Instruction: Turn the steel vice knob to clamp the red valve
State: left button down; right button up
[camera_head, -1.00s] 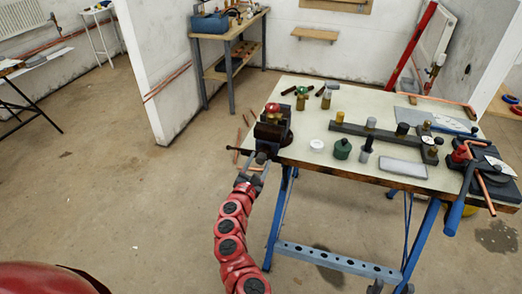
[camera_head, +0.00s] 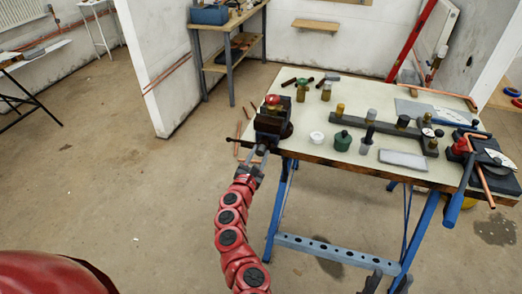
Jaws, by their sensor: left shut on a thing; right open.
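The dark vice (camera_head: 274,122) is fixed at the left end of the workbench. The red valve (camera_head: 271,100) sits in the top of its jaws, and I cannot tell how tightly they close on it. The steel knob (camera_head: 262,149) sticks out of the vice's front and is partly hidden by my fingers. My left gripper (camera_head: 257,158) is shut on the knob, with its red arm reaching up from below. My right gripper (camera_head: 379,279) shows only in part at the bottom edge, open, empty and well below the bench.
The workbench (camera_head: 311,150) also holds a green pot (camera_head: 342,141), a white cap (camera_head: 317,137), a grey block (camera_head: 402,159), a dark bar with fittings and a pipe bender (camera_head: 490,172). Blue trestle legs stand below.

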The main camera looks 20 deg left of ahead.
pick_arm(q)
jog(key=m+b, duration=0.3)
jog(key=m, duration=0.3)
jog(key=m+b, duration=0.3)
jog(key=m, duration=0.4)
jog(key=shift+d+f+m, duration=0.1)
jog(key=shift+f+m, duration=0.1)
jog(key=shift+m, duration=0.1)
jog(key=shift+r+m+b, duration=0.1)
jog(key=shift+m+b, duration=0.25)
jog(key=shift+m, duration=0.75)
jog(key=shift+m+b, duration=0.4)
jog(key=shift+m, duration=0.6)
jog(key=m+b, duration=0.5)
jog(key=m, duration=0.5)
jog(key=shift+m+b, duration=0.7)
jog(key=shift+m, duration=0.9)
